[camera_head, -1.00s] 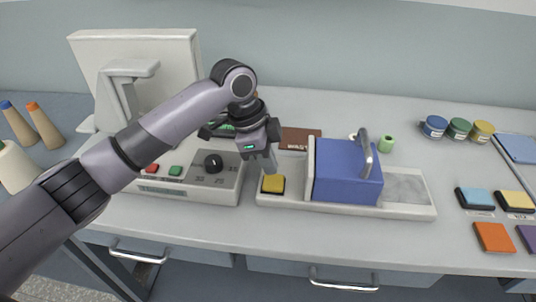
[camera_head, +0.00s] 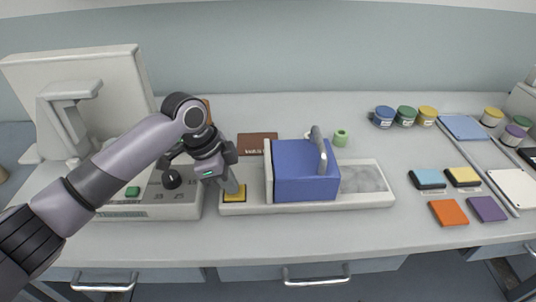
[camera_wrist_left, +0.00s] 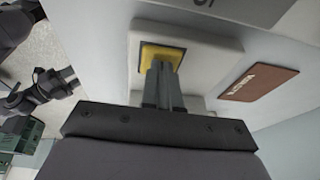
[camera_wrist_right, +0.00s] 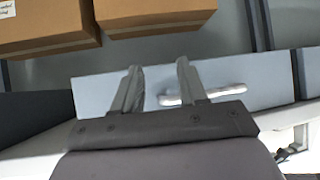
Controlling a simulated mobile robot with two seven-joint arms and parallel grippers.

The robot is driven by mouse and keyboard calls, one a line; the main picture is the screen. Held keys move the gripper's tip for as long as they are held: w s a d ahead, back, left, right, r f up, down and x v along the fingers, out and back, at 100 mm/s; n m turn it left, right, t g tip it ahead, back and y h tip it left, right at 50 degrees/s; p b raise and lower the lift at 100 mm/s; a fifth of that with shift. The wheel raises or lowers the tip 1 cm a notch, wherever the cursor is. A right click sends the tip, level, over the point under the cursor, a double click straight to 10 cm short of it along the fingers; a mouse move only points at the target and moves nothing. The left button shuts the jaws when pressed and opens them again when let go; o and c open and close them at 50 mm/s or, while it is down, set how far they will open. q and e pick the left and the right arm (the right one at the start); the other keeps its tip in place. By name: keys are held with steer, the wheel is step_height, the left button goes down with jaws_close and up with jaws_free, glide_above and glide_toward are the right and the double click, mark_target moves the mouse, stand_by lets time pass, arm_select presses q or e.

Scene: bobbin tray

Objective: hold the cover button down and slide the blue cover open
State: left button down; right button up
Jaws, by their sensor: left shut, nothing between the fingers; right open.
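The blue cover (camera_head: 300,175) sits on a long pale base (camera_head: 360,199) on the table, with a grey handle (camera_head: 319,150) on its right part. The yellow cover button (camera_head: 236,197) is at the left end of the base, left of the cover. My left gripper (camera_head: 233,186) is shut with nothing between its fingers, its tips at the button. In the left wrist view the shut fingers (camera_wrist_left: 160,72) reach over the yellow button (camera_wrist_left: 176,53) and seem to touch it; how far it is pressed I cannot tell. My right gripper (camera_wrist_right: 158,75) is open and empty, away from the cover, above a drawer front.
A machine with a dial (camera_head: 171,179) and green button (camera_head: 133,191) stands left of the base. A brown sign (camera_head: 257,142) and green ring (camera_head: 340,138) lie behind. Small jars and coloured pads (camera_head: 449,213) are at right. A grey bare patch (camera_head: 362,178) lies right of the cover.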

steer(key=w+a+m+g+y, duration=0.2)
steer(key=w+a+m+g, duration=0.1)
steer(key=a+m, duration=0.15)
step_height(320, 180, up, 40)
steer(key=r+n+g+h, duration=0.1)
steer(key=n+g+h, duration=0.1)
steer(key=g, duration=0.1)
glide_above(321, 138)
steer(key=s+d, duration=0.2)
steer(key=s, duration=0.4)
steer(key=x, duration=1.2)
steer(key=shift+w+d+f, duration=0.1)
steer(key=shift+w+d, duration=0.1)
steer(key=shift+w, duration=0.1)
